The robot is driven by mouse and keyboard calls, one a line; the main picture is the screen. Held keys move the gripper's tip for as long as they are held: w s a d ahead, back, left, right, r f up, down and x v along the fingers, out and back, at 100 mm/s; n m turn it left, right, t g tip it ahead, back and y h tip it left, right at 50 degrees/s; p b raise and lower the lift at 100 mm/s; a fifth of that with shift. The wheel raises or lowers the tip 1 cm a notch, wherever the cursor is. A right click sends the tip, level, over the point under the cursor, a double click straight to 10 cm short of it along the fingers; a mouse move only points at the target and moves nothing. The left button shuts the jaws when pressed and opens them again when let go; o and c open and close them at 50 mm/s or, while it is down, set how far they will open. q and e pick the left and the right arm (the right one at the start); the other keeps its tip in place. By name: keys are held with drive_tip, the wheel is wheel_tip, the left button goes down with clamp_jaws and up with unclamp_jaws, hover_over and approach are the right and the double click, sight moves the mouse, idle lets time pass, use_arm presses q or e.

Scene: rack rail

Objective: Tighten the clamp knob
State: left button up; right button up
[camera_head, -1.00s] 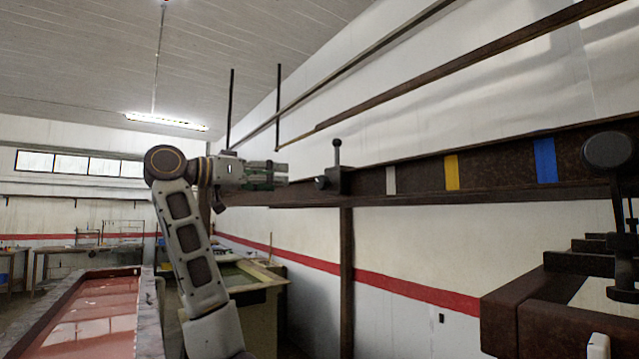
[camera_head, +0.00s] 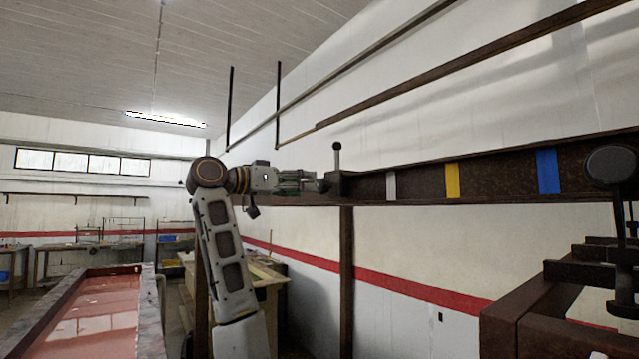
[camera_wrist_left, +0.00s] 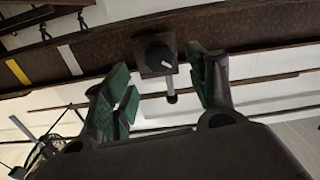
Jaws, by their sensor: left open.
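The clamp (camera_head: 345,184) is a dark block on the brown rail (camera_head: 500,176), with an upright ball-topped lever (camera_head: 337,155). Its round black knob (camera_head: 324,186) faces left, partly covered by my fingertips in the head view. In the left wrist view the knob (camera_wrist_left: 159,58) shows a white pointer mark on its face. My left gripper (camera_head: 311,183) is at the knob's left side, level with it. In the left wrist view its green-padded fingers (camera_wrist_left: 160,72) are open, with the knob seen between their tips. I cannot tell whether they touch it. My right gripper is out of view.
White, yellow (camera_head: 452,180) and blue (camera_head: 546,171) bands mark the rail right of the clamp. A brown frame (camera_head: 545,310) with a black ball-topped screw (camera_head: 610,165) stands at the near right. A long tank of red liquid (camera_head: 90,315) lies lower left.

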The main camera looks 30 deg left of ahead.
sight(319, 186)
use_arm(q)
drive_tip(key=shift+p+x, duration=0.85)
drive_tip(key=shift+x, duration=2.25)
drive_tip(key=c, duration=1)
drive_tip(key=shift+c, duration=0.2)
